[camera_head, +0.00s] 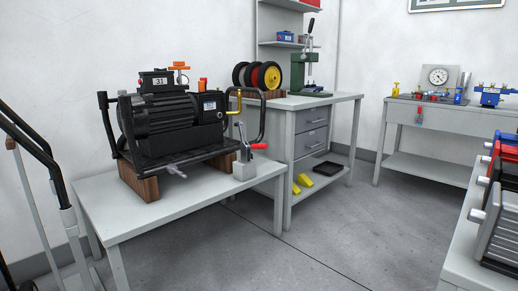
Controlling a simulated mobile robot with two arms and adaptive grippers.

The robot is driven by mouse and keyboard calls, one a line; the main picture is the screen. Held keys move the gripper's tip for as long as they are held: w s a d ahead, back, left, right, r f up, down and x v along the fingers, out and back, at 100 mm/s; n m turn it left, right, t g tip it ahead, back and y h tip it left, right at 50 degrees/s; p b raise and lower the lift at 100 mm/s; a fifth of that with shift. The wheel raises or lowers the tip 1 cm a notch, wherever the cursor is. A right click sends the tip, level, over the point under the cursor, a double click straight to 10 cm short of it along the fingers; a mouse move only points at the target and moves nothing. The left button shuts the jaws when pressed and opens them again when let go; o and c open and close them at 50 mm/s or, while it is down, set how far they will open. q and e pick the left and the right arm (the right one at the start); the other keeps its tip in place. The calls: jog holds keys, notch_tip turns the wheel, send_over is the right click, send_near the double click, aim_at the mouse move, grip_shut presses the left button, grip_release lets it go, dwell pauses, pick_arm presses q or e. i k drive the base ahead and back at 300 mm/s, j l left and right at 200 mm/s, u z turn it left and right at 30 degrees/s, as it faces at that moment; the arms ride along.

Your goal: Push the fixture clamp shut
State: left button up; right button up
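A small toggle clamp (244,147) with a red-tipped handle (259,146) sits on a light grey block (244,169), which looks like the fixture clamp. The block is on the near grey table (190,206), at the right of a black motor-pump unit (175,120) in a tube frame. The red handle points right, and a thin metal arm slants up to the left. The clamp is small here, and I cannot tell whether it touches the frame. Neither of my grippers is in view.
The unit's frame rests on wooden blocks (139,186), and a metal lever (177,171) juts forward. A workbench (318,99) with wheels and a press stands behind. A black-handled frame (40,160) is at left. Another bench (465,262) is at right. The middle floor (330,235) is clear.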

aim_at(261, 146)
jog(key=i+j+z, duration=0.15)
jog(key=i+j, duration=0.2)
jog(key=i, duration=0.15)
jog(key=i+j+z, duration=0.1)
jog(key=i+j, duration=0.25)
jog(key=i+z, duration=0.45)
jog(key=i, duration=1.1)
jog(key=i+l, duration=0.15)
jog(key=i+z, duration=0.05)
jog(key=i, duration=0.05)
